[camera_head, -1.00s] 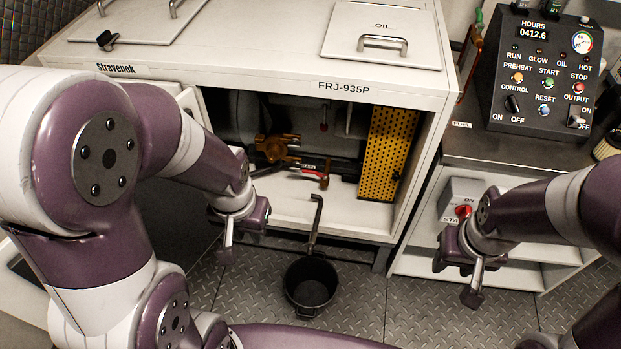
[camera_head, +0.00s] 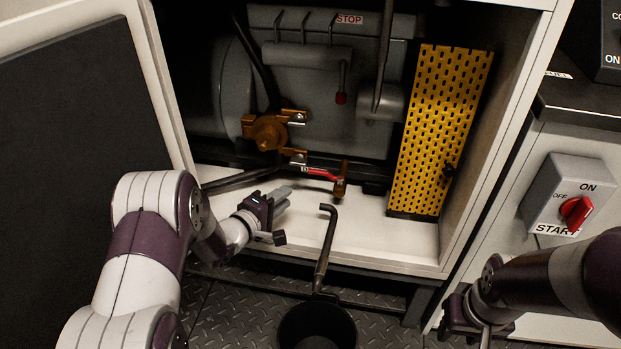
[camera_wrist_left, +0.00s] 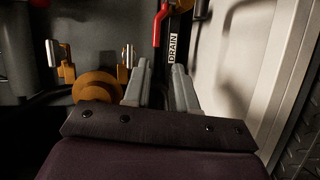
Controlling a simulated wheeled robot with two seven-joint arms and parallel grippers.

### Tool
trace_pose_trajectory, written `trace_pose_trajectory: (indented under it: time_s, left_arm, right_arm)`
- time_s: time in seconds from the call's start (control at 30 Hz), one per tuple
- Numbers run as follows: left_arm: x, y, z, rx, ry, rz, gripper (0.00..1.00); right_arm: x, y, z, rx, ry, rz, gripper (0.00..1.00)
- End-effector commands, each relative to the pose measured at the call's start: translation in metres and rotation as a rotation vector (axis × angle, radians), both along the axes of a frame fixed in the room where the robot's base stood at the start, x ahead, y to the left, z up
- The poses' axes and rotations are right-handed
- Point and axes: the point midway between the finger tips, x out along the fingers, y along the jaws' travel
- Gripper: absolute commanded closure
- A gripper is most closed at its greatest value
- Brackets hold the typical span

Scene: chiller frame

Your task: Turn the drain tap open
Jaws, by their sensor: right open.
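The drain tap has a red lever handle (camera_head: 322,174) lying roughly sideways, beside a brass fitting (camera_head: 341,182) low in the open compartment. In the left wrist view the red handle (camera_wrist_left: 160,26) shows at the top, beside a DRAIN label (camera_wrist_left: 173,47). My left gripper (camera_head: 283,194) is at the compartment's lower front, left of and a little below the handle, not touching it. In the left wrist view its two fingers (camera_wrist_left: 164,88) are apart with nothing between them. My right gripper (camera_head: 474,325) is low at the right, open, partly cut off by the frame edge.
A yellow perforated guard (camera_head: 440,130) stands right of the tap. A brass valve body (camera_head: 268,132) is left of it. A bent pipe (camera_head: 325,245) rises in front, above a black bucket (camera_head: 317,328). A switch box (camera_head: 568,195) is at right; an open door (camera_head: 80,110) is at left.

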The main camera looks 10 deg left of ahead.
Motion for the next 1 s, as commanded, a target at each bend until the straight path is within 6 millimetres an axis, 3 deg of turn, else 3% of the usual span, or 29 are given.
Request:
trace_pose_trajectory:
  time_s: [0.17,0.4,0.6,0.77,1.0]
  left_arm:
    - [0.010,-0.006,-0.002,-0.101,0.016,0.013,0.74]
    - [0.063,-0.029,-0.018,-0.097,0.015,0.012,0.74]
    - [0.101,-0.044,-0.022,-0.098,0.016,0.014,0.74]
    - [0.114,-0.049,-0.021,-0.098,0.018,0.015,0.74]
    - [0.115,-0.050,-0.018,-0.097,0.018,0.016,0.74]
  right_arm:
    - [0.000,0.000,-0.010,0.000,0.001,0.000,0.57]
    - [-0.001,0.000,-0.049,0.000,0.002,0.000,0.57]
    - [0.000,0.000,-0.070,0.000,0.002,0.000,0.57]
    - [0.000,0.000,-0.075,0.000,0.002,0.000,0.57]
    - [0.000,0.000,-0.074,0.000,0.001,0.000,0.57]
